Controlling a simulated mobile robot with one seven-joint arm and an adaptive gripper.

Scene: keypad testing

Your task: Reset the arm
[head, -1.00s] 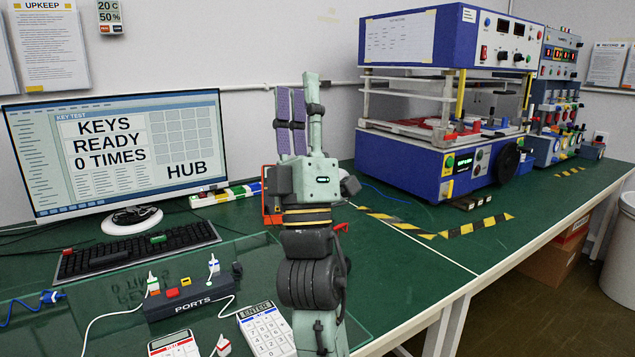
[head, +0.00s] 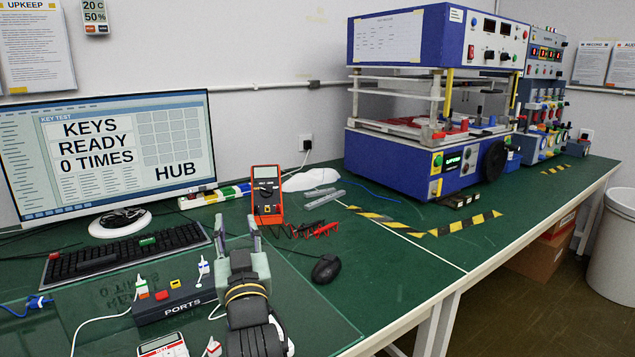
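My gripper (head: 236,222) is low over the green bench in the head view, at the lower middle, pointing away from the camera. Its two fingers stand apart with bench showing between them, and nothing is held. My wrist, with tan bands and a black ribbed section, runs down to the bottom edge. The black PORTS hub (head: 180,299) is just left of the gripper. A keypad with a red frame (head: 163,345) is partly cut off at the bottom edge. The monitor (head: 110,150) reads "KEYS READY 0 TIMES" and "HUB".
An orange multimeter (head: 266,195) stands beyond the gripper, with red and black leads beside it. A black mouse (head: 327,268) lies to the right. A keyboard (head: 125,252) is at left. A blue test machine (head: 420,165) stands behind; the bench's right front is clear.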

